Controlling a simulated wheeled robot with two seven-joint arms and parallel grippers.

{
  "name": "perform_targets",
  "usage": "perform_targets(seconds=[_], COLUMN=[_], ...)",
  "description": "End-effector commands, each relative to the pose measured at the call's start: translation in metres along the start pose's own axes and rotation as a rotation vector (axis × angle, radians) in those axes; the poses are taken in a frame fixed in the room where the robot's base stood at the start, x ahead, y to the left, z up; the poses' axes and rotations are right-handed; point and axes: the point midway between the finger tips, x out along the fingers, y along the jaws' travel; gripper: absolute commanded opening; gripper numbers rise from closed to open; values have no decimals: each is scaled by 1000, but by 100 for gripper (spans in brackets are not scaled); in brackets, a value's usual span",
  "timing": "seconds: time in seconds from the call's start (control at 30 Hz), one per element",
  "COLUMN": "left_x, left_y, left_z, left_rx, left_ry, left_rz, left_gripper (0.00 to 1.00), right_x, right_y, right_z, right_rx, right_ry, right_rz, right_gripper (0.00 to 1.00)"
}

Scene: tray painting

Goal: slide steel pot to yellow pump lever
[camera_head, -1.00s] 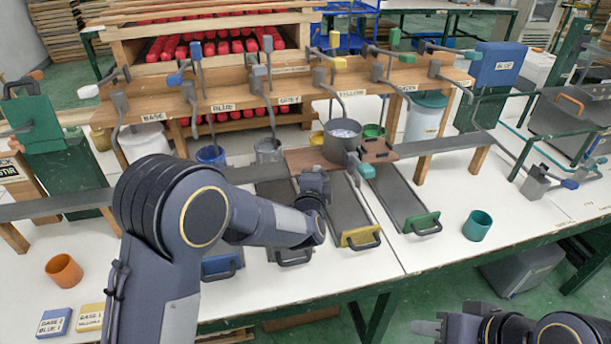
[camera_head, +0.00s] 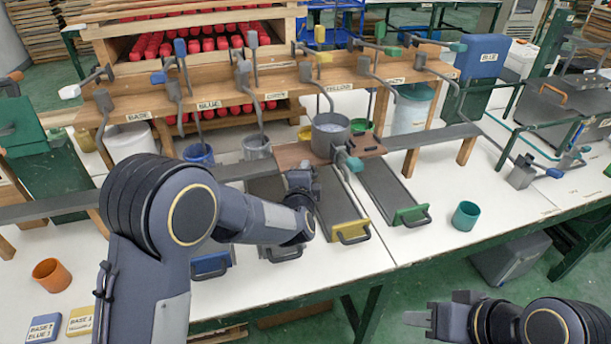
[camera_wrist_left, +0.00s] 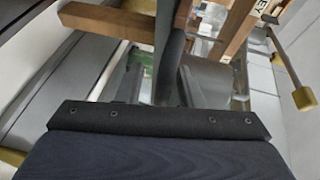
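The steel pot (camera_head: 330,138) stands upright on a brown board (camera_head: 292,155) that rests on the long grey rail. It is below and slightly left of the YELLOW label. The yellow pump lever (camera_head: 323,57) with its yellow knob rises above the wooden shelf; a yellow knob (camera_wrist_left: 305,98) also shows in the left wrist view. My left gripper (camera_head: 302,178) is in front of the board, left of and below the pot. My right gripper (camera_head: 420,318) is at the lower right, away from the table things.
A teal-ended handle (camera_head: 354,163) is right of my left gripper. Several trays, including a yellow-ended one (camera_head: 348,231) and a green-ended one (camera_head: 410,215), lie before the rail. A teal cup (camera_head: 466,216) and an orange cup (camera_head: 52,275) stand on the white table.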

Motion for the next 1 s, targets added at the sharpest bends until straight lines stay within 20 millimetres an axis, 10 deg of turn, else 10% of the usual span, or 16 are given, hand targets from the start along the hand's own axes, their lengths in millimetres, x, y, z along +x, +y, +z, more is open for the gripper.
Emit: perform_targets(seconds=[0.5, 1.0], left_x=[-68, -78], left_y=[0, 0], left_z=[-1, 0], left_rx=[1, 0], left_ry=[3, 0], left_rz=[1, 1], left_gripper=[33, 33], right_x=[2, 2], right_y=[1, 1], right_z=[1, 1], right_rx=[0, 0], right_ry=[0, 0], right_rz=[0, 0], right_gripper=[36, 36])
